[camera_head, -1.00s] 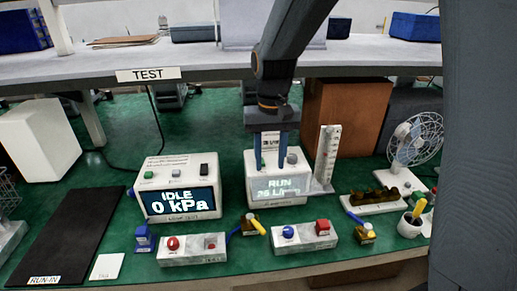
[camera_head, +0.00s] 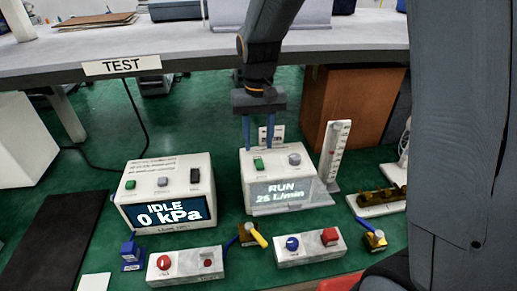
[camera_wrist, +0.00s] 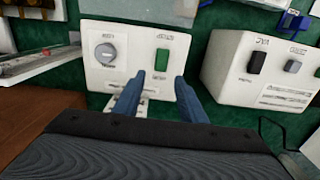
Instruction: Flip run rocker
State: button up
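The pump unit on the right is a white box (camera_head: 247,186) with a lit display (camera_head: 283,194) reading RUN, 25 L/min. On its top are a green rocker (camera_head: 258,164) and a grey knob (camera_head: 295,159). The wrist view shows the same green rocker (camera_wrist: 162,60) and knob (camera_wrist: 105,54). My gripper (camera_head: 259,146) is over the back part of this box, its two blue fingers apart with nothing between them. In the wrist view the fingertips (camera_wrist: 159,77) flank the near end of the green rocker; I cannot tell whether they touch the box.
Another white box (camera_head: 126,192) on the left shows IDLE, 0 kPa, with a black rocker (camera_head: 195,175). A flow scale (camera_head: 333,152) stands close right of the pump. Small button boxes (camera_head: 186,264) and valves line the front. A grey shelf (camera_head: 200,55) with a TEST sign is behind.

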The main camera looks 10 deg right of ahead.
aim_at(258, 159)
jog(key=shift+f+p, duration=0.5)
jog(key=shift+f, duration=1.95)
grip_shut()
jog(key=shift+s+r+t, duration=0.15)
jog(key=shift+s+t, duration=0.2)
jog(key=shift+t, duration=0.55)
jog(key=shift+t+b, duration=0.6)
jog(key=shift+b, duration=0.45)
jog(key=shift+s+r+b, duration=0.1)
jog(key=shift+s+b, duration=0.05)
jog(key=shift+b, duration=0.15)
